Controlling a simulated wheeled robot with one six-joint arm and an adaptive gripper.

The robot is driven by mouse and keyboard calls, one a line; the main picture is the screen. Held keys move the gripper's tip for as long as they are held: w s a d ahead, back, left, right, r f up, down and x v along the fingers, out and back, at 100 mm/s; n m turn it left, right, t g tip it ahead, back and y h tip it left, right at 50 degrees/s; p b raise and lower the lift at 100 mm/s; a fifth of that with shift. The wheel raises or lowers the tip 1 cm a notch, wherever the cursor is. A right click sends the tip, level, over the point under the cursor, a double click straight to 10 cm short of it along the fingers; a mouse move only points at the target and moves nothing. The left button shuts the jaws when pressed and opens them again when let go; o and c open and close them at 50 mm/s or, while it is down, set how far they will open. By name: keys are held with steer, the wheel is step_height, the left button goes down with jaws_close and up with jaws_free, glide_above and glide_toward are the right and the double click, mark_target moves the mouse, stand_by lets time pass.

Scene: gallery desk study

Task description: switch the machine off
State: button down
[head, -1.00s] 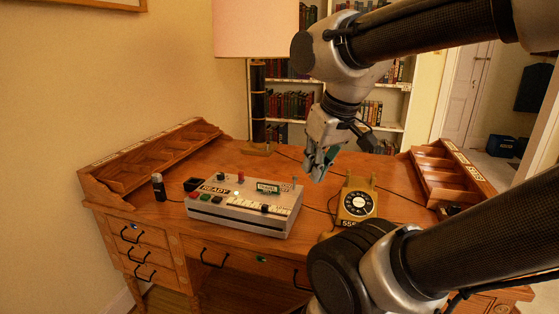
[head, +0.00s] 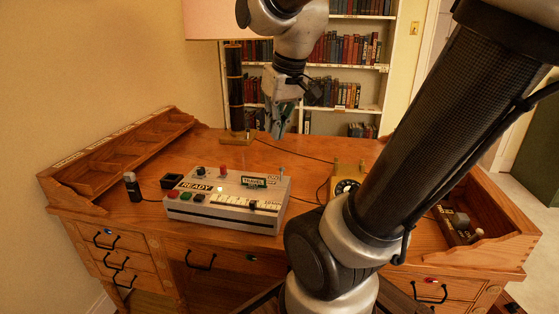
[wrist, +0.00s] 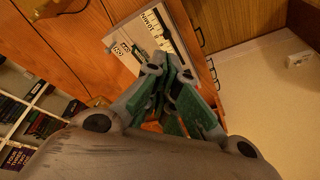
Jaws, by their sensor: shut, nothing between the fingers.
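My gripper (head: 278,136) is shut and empty, pointing down above and behind that corner, apart from the machine. In the wrist view the green-padded fingers (wrist: 172,62) meet in front of part of the machine (wrist: 138,38); I cannot make out the lever there.
A lamp (head: 235,90) is behind. Wooden organisers (head: 120,165) line the desk's sides.

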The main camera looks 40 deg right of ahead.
steer(key=w+d+f+m+g, duration=0.1)
steer(key=w+d+f, duration=0.1)
steer(key=w+d, duration=0.35)
steer(key=w+d+f+m, duration=0.1)
steer(key=w+d+f, duration=0.15)
steer(key=w, duration=0.55)
steer(key=m, duration=0.2)
glide_above(282, 174)
steer(key=w+d, duration=0.4)
steer(key=w, duration=0.2)
steer(key=s+f+x, duration=0.1)
steer(key=s+x, duration=0.1)
steer(key=x, duration=0.7)
steer(key=shift+r+g, duration=0.25)
steer(key=shift+g, duration=0.15)
step_height(282, 174, down, 9)
steer(key=s+a, duration=0.1)
steer(key=s, duration=0.1)
steer(key=shift+a, duration=0.35)
